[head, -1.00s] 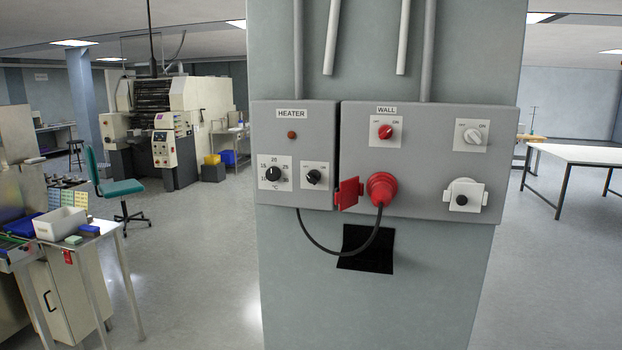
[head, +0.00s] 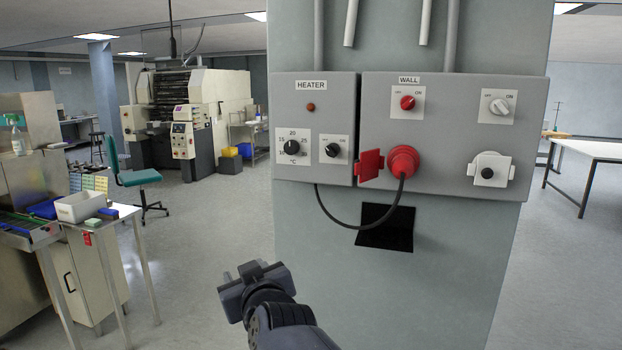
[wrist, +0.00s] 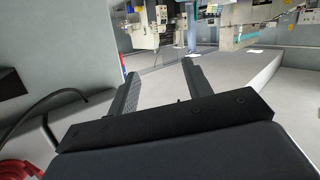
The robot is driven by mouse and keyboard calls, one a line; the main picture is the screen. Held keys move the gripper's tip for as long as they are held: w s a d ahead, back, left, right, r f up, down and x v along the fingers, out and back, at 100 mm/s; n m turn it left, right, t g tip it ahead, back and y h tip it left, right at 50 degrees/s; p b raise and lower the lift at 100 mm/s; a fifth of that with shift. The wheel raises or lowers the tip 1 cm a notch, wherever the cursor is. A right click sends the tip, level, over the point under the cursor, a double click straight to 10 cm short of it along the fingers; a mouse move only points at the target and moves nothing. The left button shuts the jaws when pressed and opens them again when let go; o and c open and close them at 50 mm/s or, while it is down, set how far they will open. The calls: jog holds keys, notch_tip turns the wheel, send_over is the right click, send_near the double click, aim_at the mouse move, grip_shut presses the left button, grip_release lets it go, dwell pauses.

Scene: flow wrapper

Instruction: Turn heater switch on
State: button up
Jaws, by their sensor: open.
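The grey heater box (head: 318,97) is on the left of the pillar, labelled HEATER, with a small dark red lamp (head: 311,107). Below the lamp are a black temperature dial (head: 291,147) and, to its right, a small black heater switch (head: 332,150) on a white plate. The switch markings are too small to read. My gripper (head: 240,272) is low and left of the pillar in the head view, well below the heater box and apart from it. In the wrist view its two fingers (wrist: 160,80) are spread with nothing between them. The switch does not show in the wrist view.
The wall box (head: 455,130) on the right has a red knob (head: 407,102), a white knob (head: 499,106) and a red plug (head: 403,161) with a hanging black cable (head: 345,228). A steel table (head: 125,213) with trays stands at the left.

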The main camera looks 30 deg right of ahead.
jog(key=w+d+r+m+t+h+b, duration=0.2)
jog(key=d+r+m+h, duration=0.15)
jog(key=d+r, duration=0.3)
jog(key=m+g+h+b, duration=0.1)
jog(key=m+g+h, duration=0.2)
jog(key=m+h, duration=0.6)
send_near(331, 155)
jog(key=w+d, duration=0.2)
jog(key=w+d+r+n+h+p, duration=0.1)
jog(key=w+d, duration=0.1)
jog(key=w+d+r+n+h, duration=0.1)
jog(key=w+d, duration=0.1)
jog(key=shift+w+d+r+p, duration=0.1)
jog(key=shift+w+d+p, duration=0.2)
jog(key=shift+d+p, duration=0.1)
jog(key=shift+a, duration=0.1)
jog(key=c, duration=1)
